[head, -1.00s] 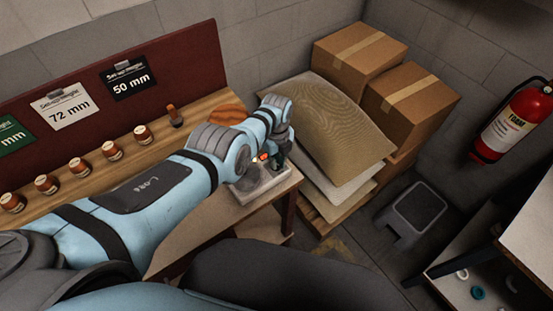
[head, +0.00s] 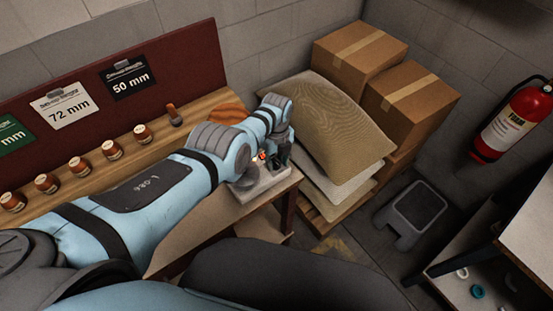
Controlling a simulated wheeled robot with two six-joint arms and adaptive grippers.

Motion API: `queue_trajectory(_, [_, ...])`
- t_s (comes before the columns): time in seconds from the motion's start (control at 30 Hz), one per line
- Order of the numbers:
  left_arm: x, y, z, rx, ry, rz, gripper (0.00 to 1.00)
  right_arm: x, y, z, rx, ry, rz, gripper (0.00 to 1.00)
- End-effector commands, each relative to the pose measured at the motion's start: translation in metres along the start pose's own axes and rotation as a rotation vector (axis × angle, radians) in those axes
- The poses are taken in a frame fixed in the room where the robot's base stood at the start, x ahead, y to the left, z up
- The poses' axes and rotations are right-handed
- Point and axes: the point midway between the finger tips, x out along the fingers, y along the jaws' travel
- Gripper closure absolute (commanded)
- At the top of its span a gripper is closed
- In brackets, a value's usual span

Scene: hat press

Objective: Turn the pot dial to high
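My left gripper (head: 281,157) is small and dark at the end of my pale blue arm. It points down over a light grey slab-like base (head: 262,187) at the right end of the bench. A small red and white part (head: 262,156) shows beside the fingers, between them and my forearm. I cannot tell whether it belongs to the dial. The pot and its dial are not clearly visible; my wrist and forearm cover much of that spot. Whether the fingers are open, shut or touching something cannot be made out. My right gripper is not in view.
Stacked sacks (head: 335,120) and cardboard boxes (head: 410,97) stand right of the bench. A grey step stool (head: 412,213) is on the floor.

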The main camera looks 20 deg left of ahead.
Motion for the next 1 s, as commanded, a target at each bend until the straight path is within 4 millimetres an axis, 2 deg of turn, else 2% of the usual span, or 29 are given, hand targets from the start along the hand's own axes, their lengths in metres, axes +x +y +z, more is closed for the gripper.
queue_trajectory(0.23, [-0.003, -0.001, 0.001, 0.0, -0.002, -0.001, 0.7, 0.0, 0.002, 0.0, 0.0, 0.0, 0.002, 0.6])
queue_trajectory(0.37, [-0.015, -0.004, 0.002, 0.0, -0.003, -0.005, 0.7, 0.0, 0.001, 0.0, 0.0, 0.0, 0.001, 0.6])
queue_trajectory(0.47, [-0.029, -0.001, 0.0, 0.0, -0.002, -0.004, 0.7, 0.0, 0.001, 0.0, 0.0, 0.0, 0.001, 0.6])
queue_trajectory(0.6, [-0.073, -0.001, 0.001, -0.001, -0.004, -0.005, 0.7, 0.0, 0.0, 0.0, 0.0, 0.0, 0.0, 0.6])
queue_trajectory(0.73, [-0.104, -0.001, 0.0, 0.0, -0.002, -0.002, 0.7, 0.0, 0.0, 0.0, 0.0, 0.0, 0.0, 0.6])
queue_trajectory(0.83, [-0.117, -0.001, 0.0, 0.001, -0.001, -0.001, 0.7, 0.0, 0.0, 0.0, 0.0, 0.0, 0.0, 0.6])
queue_trajectory(1.0, [-0.121, 0.0, -0.001, 0.001, 0.0, 0.001, 0.7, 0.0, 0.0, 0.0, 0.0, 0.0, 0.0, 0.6])
